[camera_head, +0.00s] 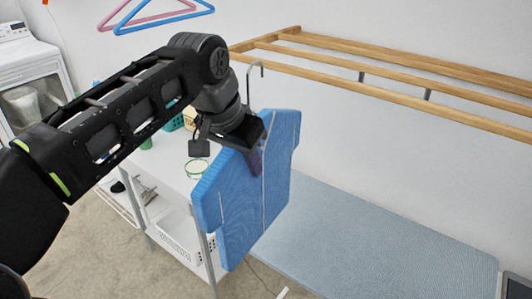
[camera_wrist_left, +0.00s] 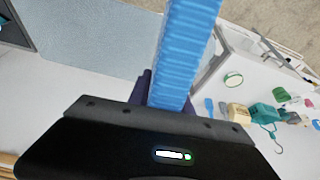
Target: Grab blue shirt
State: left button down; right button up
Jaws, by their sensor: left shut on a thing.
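The blue shirt (camera_head: 277,172) hangs in the air in the middle of the head view, with a grey hanger hook (camera_head: 255,72) above it. My left gripper (camera_head: 252,160) is shut on the shirt near its upper middle. In the left wrist view the shirt (camera_wrist_left: 187,45) is seen edge-on as a ribbed blue strip between the fingers of my left gripper (camera_wrist_left: 165,90). The gripper hides part of the shirt in the head view. My right gripper does not show in either view.
A wooden slatted rack (camera_head: 400,72) is fixed to the wall at upper right. A white table (camera_head: 168,160) with small items stands behind the shirt. Pink and blue hangers (camera_head: 165,20) hang at upper left. A white washer (camera_head: 30,75) is at far left. A light blue mat (camera_head: 370,240) lies at lower right.

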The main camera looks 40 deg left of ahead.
aim_at(225, 180)
pick_arm(q)
jog(key=s, duration=0.5)
jog(key=shift+s+d+r, duration=0.15)
jog(key=shift+d, duration=0.05)
jog(key=shift+s+d, duration=0.1)
jog(key=shift+s, duration=0.45)
